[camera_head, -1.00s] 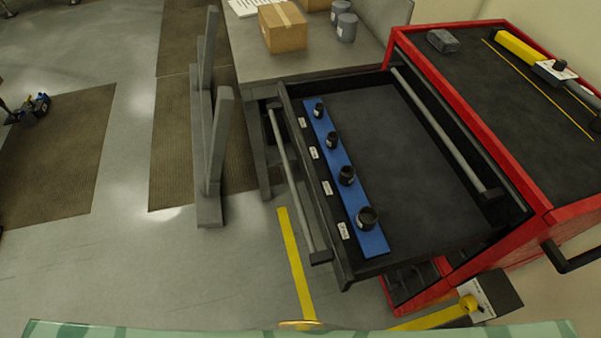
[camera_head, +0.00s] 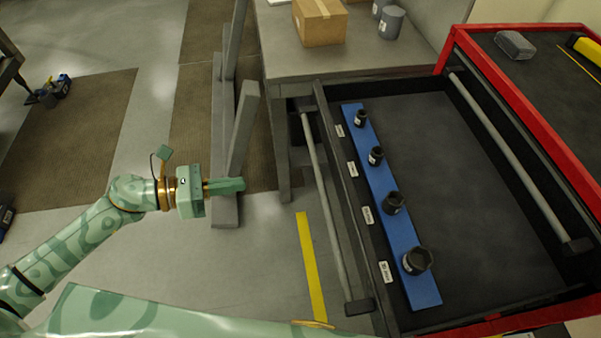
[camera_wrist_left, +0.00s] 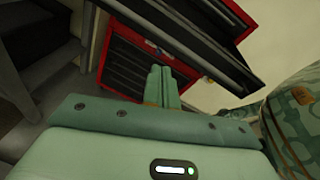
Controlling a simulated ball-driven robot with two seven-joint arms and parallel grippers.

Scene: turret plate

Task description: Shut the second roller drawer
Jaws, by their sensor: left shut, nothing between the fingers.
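The open drawer (camera_head: 440,140) sticks out of the red roller cabinet (camera_head: 540,125) toward the left in the head view. Its grey bar handle (camera_head: 327,200) runs along its front. A blue strip (camera_head: 385,200) with several black sockets lies inside, next to small white labels. My left gripper (camera_head: 228,186) is shut and empty, left of the handle and apart from it. In the left wrist view the shut fingers (camera_wrist_left: 161,87) point toward the red cabinet (camera_wrist_left: 125,62), with the pulled-out drawer (camera_wrist_left: 205,40) above. My right gripper is not in view.
A grey table (camera_head: 350,57) with a cardboard box (camera_head: 320,22) and grey cans (camera_head: 391,22) stands behind the drawer. A grey upright frame (camera_head: 240,130) stands just behind my left gripper. Floor with a yellow line (camera_head: 311,265) is clear before the drawer.

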